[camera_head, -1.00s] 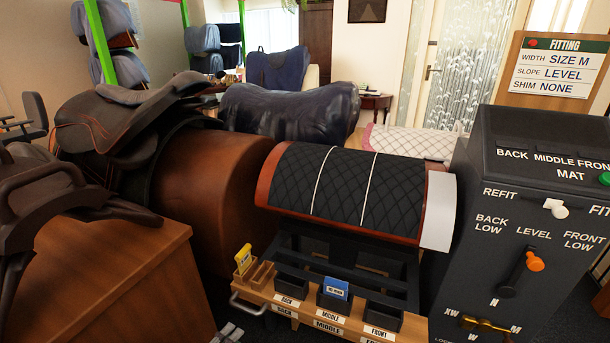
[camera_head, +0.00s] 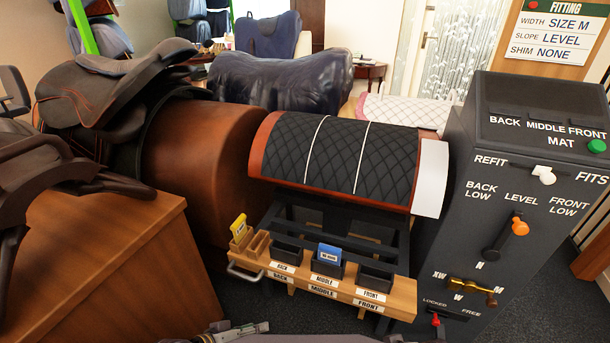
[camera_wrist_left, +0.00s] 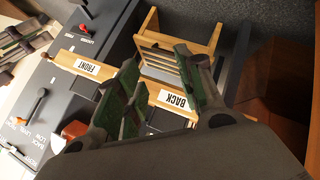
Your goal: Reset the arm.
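My left gripper (camera_head: 262,328) shows in part at the bottom edge of the head view, in front of the wooden rack. In the left wrist view, its two dark green fingers (camera_wrist_left: 157,60) stand apart with nothing between them, over the rack (camera_wrist_left: 193,115) with BACK and FRONT labels. Dark greenish finger-like parts (camera_wrist_left: 22,45) at the upper left of that view look like my right gripper; I cannot tell its opening. The rest of my right arm is hidden.
A dark control box (camera_head: 500,150) with levers stands right. The wooden rack (camera_head: 402,300) holds a yellow and a blue piece. A quilted pad (camera_head: 335,165) lies on the form behind it. A saddle (camera_head: 110,100) and wooden block (camera_head: 110,260) are left. A FITTING card (camera_head: 556,40) hangs at the back.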

